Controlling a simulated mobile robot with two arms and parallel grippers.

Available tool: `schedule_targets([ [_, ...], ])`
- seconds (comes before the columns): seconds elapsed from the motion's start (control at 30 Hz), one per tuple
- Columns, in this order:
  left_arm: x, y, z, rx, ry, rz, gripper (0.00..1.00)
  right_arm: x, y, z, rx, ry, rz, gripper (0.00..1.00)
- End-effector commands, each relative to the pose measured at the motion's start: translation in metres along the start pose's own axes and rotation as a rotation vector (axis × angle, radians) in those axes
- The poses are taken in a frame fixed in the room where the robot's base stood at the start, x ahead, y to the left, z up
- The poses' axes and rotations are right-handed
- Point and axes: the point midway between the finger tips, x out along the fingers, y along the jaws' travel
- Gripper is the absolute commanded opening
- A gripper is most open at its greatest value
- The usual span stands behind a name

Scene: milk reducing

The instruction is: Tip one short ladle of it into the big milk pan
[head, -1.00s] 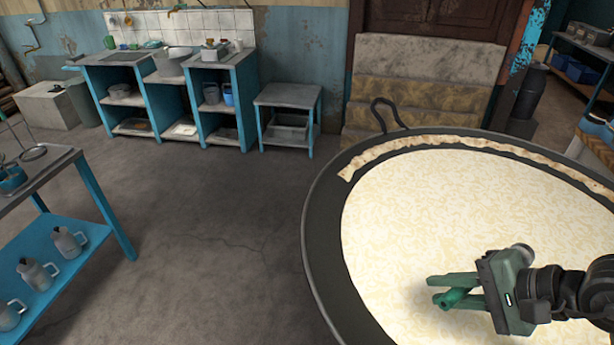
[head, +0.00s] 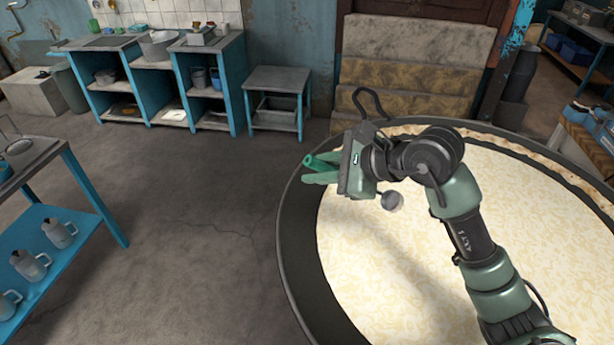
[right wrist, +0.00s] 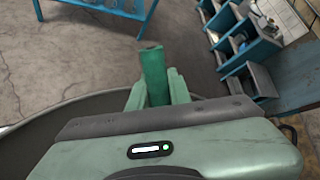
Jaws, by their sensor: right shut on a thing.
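The big milk pan (head: 293,235) is wide, round and dark, with a loop handle at its far side. Pale, yellow-mottled milk (head: 365,265) fills it. My right gripper (head: 313,170) is at the pan's left far rim, pointing left. It is shut on a green cylindrical handle (right wrist: 153,75), which lies between its fingers in the right wrist view. A small grey round part (head: 393,201) hangs beside the gripper over the milk; I cannot tell whether it belongs to the ladle. No ladle bowl is clearly visible. My left gripper is not in view.
A blue table (head: 60,215) with several grey jugs on its lower shelf stands at the left. A blue counter (head: 110,75) and a small side table (head: 275,80) are at the back. Stone steps (head: 415,75) rise behind the pan. The floor between is clear.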

Motion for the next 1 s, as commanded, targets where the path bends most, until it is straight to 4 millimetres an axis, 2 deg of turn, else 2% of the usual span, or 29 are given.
schedule_targets([
  [0.03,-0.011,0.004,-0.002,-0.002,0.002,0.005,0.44,-0.010,-0.010,0.005,0.040,-0.037,-0.001,0.00],
  [0.27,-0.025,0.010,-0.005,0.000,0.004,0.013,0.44,-0.041,-0.043,0.000,0.218,-0.214,0.003,0.00],
  [0.57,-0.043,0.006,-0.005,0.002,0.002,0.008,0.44,-0.076,-0.078,-0.019,0.429,-0.423,0.008,0.00],
  [0.63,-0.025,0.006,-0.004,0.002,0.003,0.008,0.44,-0.077,-0.079,-0.036,0.471,-0.463,0.008,0.00],
  [0.87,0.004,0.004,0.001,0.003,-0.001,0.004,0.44,-0.097,-0.100,-0.060,0.623,-0.613,0.011,0.00],
  [1.0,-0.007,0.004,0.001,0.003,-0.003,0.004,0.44,-0.111,-0.114,-0.042,0.621,-0.615,0.012,0.00],
])
